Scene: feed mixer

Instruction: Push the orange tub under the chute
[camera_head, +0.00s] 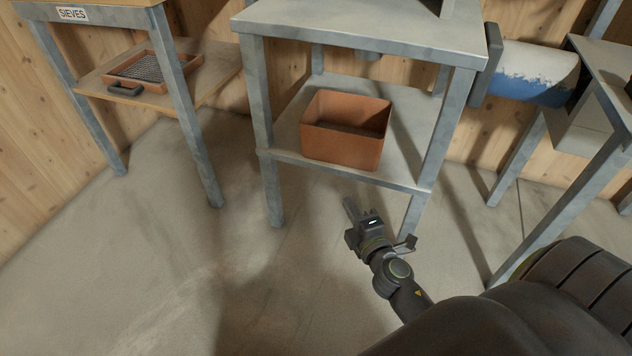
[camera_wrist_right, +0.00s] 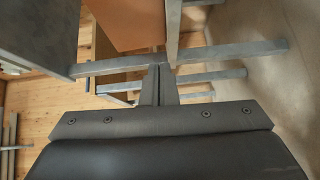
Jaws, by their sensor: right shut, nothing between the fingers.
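The orange tub (camera_head: 345,150) is an open, empty-looking rectangular box. It stands upright on the lower shelf (camera_head: 415,150) of the grey metal stand, near the front edge. My right gripper (camera_head: 350,207) is shut and empty, in front of the shelf and apart from the tub in the head view. In the right wrist view its fingers (camera_wrist_right: 160,80) are together, and an orange surface that looks like the tub (camera_wrist_right: 125,22) shows beyond them. No part is clearly recognisable as the chute. My left gripper is not in view.
The stand's top (camera_head: 365,32) and legs (camera_head: 262,130) frame the shelf. A blue-and-white cylinder (camera_head: 533,75) sits at the right. A table marked SIEVES (camera_head: 95,17) holds a framed sieve (camera_head: 150,70) at the left. The floor in front (camera_head: 180,270) is clear.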

